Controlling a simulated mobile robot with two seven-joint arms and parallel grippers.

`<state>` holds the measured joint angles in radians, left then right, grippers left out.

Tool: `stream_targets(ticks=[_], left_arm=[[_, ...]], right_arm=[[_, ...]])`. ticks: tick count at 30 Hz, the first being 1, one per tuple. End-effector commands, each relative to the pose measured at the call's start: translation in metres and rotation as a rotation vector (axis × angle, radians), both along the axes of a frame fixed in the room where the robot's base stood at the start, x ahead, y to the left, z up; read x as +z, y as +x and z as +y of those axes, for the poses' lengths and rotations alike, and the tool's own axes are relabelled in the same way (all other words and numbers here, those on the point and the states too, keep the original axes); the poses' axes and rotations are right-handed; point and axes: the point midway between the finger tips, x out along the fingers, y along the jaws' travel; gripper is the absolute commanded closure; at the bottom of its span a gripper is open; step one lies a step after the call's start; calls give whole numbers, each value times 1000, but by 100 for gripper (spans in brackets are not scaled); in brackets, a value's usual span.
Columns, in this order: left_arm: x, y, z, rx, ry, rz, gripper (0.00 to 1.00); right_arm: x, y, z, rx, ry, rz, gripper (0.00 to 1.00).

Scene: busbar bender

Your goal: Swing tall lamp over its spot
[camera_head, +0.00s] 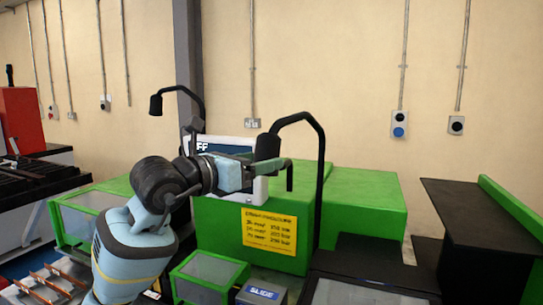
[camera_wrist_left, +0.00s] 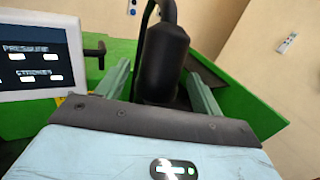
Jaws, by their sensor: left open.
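A black gooseneck lamp on a long upright pole (camera_head: 320,165) arches left, and its lamp head (camera_head: 267,146) hangs at my left gripper. In the left wrist view the dark lamp head (camera_wrist_left: 165,55) stands between the two fingers. My left gripper (camera_head: 266,168) is open around it, with slight gaps visible at its sides. A second black lamp (camera_head: 156,105) stands farther back left, its base hidden behind my arm. I cannot tell from the frames which lamp spot is meant. My right gripper is not in view.
A screen panel (camera_wrist_left: 40,55) is close left of the gripper; it shows partly behind my arm (camera_head: 225,145). A green machine housing (camera_head: 365,195) with a yellow sign (camera_head: 269,231) lies below. A dark slanted plate (camera_head: 480,210) stands at right.

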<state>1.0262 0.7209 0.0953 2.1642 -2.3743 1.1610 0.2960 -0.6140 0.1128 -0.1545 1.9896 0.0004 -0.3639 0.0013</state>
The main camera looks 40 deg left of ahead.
Motion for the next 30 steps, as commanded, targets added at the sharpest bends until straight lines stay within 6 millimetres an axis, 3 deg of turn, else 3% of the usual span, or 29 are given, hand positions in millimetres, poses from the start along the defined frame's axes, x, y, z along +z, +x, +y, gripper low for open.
stream_targets(ticks=[9,20,30], left_arm=[[2,37,-8,-1,0,-2,33],[0,43,-10,0,1,-1,33],[0,42,-9,0,1,-1,76]], right_arm=[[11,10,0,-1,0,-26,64],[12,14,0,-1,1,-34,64],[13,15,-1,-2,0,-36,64]])
